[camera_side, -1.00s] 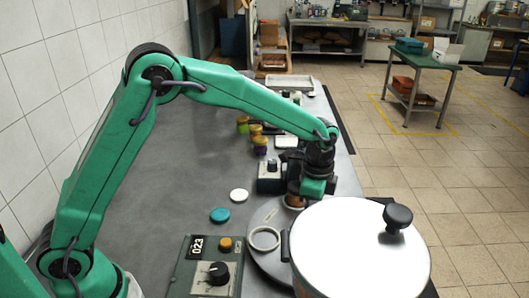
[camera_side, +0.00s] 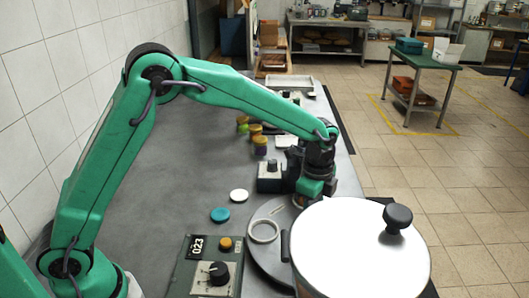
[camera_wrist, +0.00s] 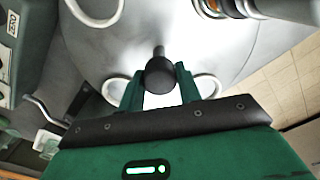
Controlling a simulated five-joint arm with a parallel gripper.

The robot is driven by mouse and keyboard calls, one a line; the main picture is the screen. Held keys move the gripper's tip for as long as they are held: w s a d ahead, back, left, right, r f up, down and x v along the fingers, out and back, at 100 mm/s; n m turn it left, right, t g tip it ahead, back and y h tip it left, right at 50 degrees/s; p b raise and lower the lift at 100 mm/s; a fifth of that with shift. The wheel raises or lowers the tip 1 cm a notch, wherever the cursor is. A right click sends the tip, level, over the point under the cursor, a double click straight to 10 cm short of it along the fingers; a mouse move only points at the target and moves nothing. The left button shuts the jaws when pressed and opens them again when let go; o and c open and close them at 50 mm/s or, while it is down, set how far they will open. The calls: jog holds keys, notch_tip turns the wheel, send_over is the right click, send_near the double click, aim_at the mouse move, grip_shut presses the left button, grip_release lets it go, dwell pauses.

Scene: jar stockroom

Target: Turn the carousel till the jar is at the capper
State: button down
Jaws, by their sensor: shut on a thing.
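The carousel is a grey disc (camera_side: 262,257) on the bench, partly hidden by the lidded pot. It fills much of the wrist view (camera_wrist: 185,35), with several pale ring seats. My gripper (camera_side: 306,203) is low over its far part. In the wrist view, my gripper (camera_wrist: 160,82) has its two green fingers either side of a black knob (camera_wrist: 159,72) and is shut on it. An amber and metal thing, probably the jar (camera_wrist: 212,7), is cut off at the top edge. The jar is not clear in the side view. I cannot tell which thing is the capper.
A large lidded pot (camera_side: 355,250) stands close at the right. A control box (camera_side: 208,265) marked 023 is at the front left. A smaller knobbed box (camera_side: 270,178), a teal disc (camera_side: 220,215) and a white disc (camera_side: 239,195) lie left of my gripper.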

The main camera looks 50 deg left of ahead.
jog(key=shift+r, duration=0.1)
jog(key=c, duration=1)
grip_release()
jog(key=shift+o, duration=0.2)
jog(key=shift+r, duration=0.1)
jog(key=shift+r, duration=3.8)
